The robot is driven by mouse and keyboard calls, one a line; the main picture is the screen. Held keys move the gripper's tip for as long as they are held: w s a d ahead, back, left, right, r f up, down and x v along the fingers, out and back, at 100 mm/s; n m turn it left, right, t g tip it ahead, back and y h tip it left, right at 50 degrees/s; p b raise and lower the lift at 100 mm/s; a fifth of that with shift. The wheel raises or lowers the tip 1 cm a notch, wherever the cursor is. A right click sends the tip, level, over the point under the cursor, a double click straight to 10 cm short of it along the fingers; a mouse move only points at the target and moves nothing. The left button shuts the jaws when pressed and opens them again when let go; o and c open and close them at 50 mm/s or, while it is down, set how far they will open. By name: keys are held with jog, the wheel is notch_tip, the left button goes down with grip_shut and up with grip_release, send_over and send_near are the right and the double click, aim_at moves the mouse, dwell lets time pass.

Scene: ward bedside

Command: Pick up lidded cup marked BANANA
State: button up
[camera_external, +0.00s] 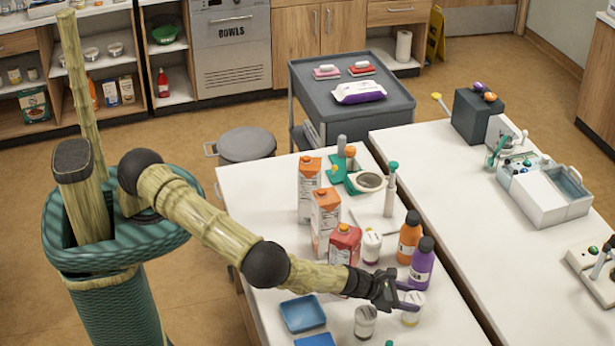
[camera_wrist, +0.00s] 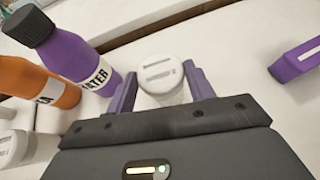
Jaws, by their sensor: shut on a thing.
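A white lidded cup (camera_external: 411,317) with a yellowish body stands near the front right of the white table. In the wrist view its round white lid (camera_wrist: 160,73) carries printed text too small to read, so I cannot confirm BANANA. My gripper (camera_external: 410,297) reaches it from the left. Its two purple fingers (camera_wrist: 162,84) are shut on the cup, one on each side. The cup's lower part is hidden in the wrist view. Two similar white lidded cups stand nearby, one behind (camera_external: 371,246) and one at the front left (camera_external: 365,322).
A purple bottle (camera_external: 421,264) and an orange bottle (camera_external: 409,238) stand close behind my gripper. Several cartons (camera_external: 325,222) stand beside my forearm. Blue trays (camera_external: 303,313) lie at the front left. A purple object (camera_wrist: 297,60) lies at the right in the wrist view.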

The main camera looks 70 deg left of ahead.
notch_tip(320, 180, up, 9)
jog(key=b, duration=0.3)
jog(key=shift+r, duration=0.35)
dwell(0.4)
